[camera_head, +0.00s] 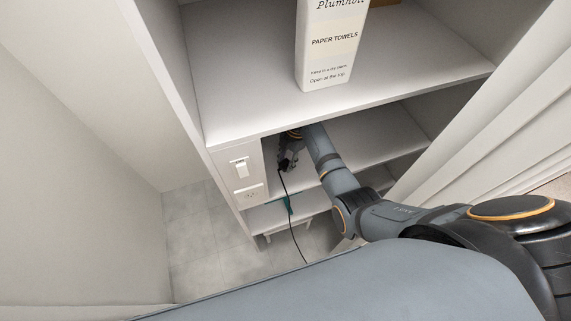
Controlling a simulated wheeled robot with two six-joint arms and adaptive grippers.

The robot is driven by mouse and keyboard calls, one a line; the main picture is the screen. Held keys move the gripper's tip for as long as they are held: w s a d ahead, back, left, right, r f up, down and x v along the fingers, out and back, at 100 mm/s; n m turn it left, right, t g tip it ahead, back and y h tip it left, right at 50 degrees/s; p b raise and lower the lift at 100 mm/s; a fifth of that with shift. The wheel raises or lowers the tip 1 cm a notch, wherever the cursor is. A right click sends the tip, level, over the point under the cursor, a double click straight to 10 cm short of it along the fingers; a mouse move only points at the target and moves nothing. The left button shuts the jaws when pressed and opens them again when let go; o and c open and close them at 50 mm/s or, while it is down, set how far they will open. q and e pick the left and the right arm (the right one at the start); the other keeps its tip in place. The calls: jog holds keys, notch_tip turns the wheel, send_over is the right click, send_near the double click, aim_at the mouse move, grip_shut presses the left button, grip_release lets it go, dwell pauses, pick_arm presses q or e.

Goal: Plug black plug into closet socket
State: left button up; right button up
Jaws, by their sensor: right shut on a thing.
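The closet socket (250,194) is a white outlet plate on the front face of the white shelf unit, below a light switch. My right gripper (285,163) is inside the opening under the upper shelf, just right of the socket. It is shut on the black plug (284,166), which is small and partly hidden by the fingers. A thin black cord (291,220) hangs from the plug down past the lower shelves to the floor. The plug is apart from the socket. My left gripper is not in view.
The light switch (240,168) is above the socket. A paper towels box (331,45) stands on the upper shelf (240,95). A small teal thing (288,204) is by the lower shelf. Grey tiled floor (200,240) is clear at left. A white slatted door is at right.

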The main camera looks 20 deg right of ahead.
aim_at(284, 164)
jog(key=shift+r, duration=0.5)
notch_tip(284, 164, up, 2)
jog(key=shift+r+b, duration=0.15)
jog(key=shift+b, duration=0.4)
jog(key=s+d+b, duration=0.1)
jog(key=s+d, duration=0.2)
jog(key=s, duration=0.5)
jog(key=s+d+b, duration=0.1)
jog(key=s+d, duration=0.2)
jog(key=s, duration=0.6)
jog(key=shift+b, duration=0.4)
jog(key=shift+r, duration=0.1)
